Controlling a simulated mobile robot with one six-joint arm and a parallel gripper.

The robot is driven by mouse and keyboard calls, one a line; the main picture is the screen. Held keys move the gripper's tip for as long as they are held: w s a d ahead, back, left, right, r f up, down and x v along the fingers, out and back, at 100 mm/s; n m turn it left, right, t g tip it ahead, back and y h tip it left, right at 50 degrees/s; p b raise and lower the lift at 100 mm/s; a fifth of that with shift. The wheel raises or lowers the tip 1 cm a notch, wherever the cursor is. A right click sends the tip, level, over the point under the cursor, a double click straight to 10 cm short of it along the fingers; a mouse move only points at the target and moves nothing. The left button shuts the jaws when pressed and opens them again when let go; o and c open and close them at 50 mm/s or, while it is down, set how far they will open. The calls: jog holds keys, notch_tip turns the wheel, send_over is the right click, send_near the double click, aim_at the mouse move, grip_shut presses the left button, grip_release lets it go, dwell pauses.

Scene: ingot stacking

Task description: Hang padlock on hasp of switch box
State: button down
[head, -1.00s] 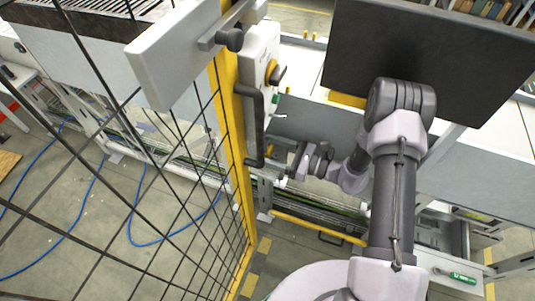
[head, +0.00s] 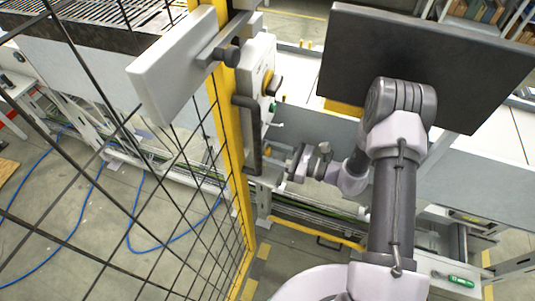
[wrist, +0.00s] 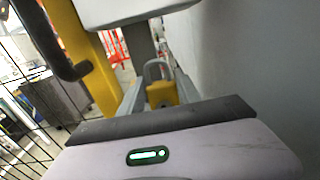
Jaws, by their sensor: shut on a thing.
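The padlock (wrist: 161,93) has a yellow body and a grey shackle pointing up in the wrist view. My gripper (wrist: 158,97) is shut on its body, one grey finger at each side. In the head view my gripper (head: 275,153) is small, and a bit of yellow padlock (head: 268,149) shows at its tip. The light switch box (head: 258,70) is on the yellow post, above and slightly left of the gripper. A small pale tab (head: 277,125), perhaps the hasp, sticks out low on its right side. Padlock and tab look apart. The wrist view shows the box's pale underside (wrist: 130,10) above the padlock.
A yellow post (head: 230,120) with black mesh fence and a dark handle (head: 251,140) stands left of the gripper. A dark panel (head: 420,65) is at the upper right. A grey wall (wrist: 245,60) runs close on the right in the wrist view.

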jog(key=s+d+r+p, duration=0.1)
jog(key=s+d+p, duration=0.1)
jog(key=s, duration=0.5)
jog(key=s+d+r+p, duration=0.1)
jog(key=s+d, duration=0.1)
jog(key=s, duration=0.6)
jog(key=shift+s+d+r+p, duration=0.2)
jog(key=shift+r+p, duration=0.05)
jog(key=shift+p, duration=0.15)
